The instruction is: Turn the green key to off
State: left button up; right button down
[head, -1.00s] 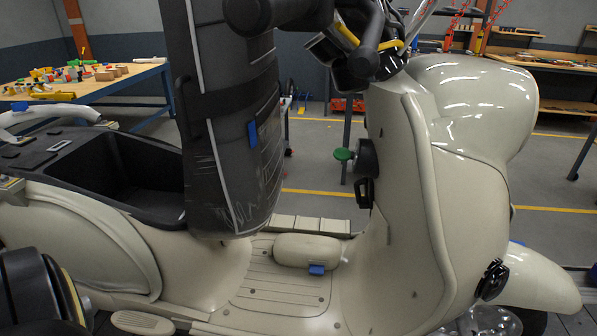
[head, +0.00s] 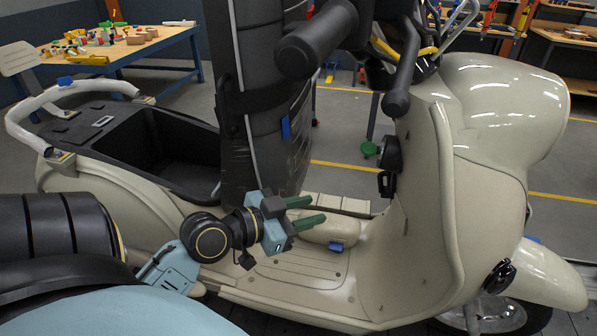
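The green key (head: 369,149) sticks out to the left from a round black ignition lock (head: 391,153) on the inner face of the cream scooter's front shield (head: 425,190). My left gripper (head: 318,211) is over the scooter's footboard, lower and to the left of the key and clearly apart from it. Its two green fingers are spread apart and point right, with nothing between them. My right gripper is not in view.
A tall black seat (head: 262,110) stands tilted up left of the key. Black handlebar grips (head: 318,38) hang above. A black hook (head: 386,184) sits just below the lock. The footboard (head: 290,270) carries a rounded cream hump with a blue clip (head: 336,246).

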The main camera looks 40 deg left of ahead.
pick_arm(q)
jog(key=m+t, duration=0.1)
jog(key=t, duration=0.1)
send_near(362, 150)
jog(key=v, duration=0.4)
jog(key=shift+h, duration=0.3)
jog(key=p+x, duration=0.4)
jog(key=x, duration=0.7)
jog(key=shift+w+a, duration=0.1)
jog(key=shift+w, duration=0.15)
jog(key=shift+w+f+p, duration=0.15)
jog(key=shift+w+p, duration=0.15)
jog(key=shift+w, duration=0.5)
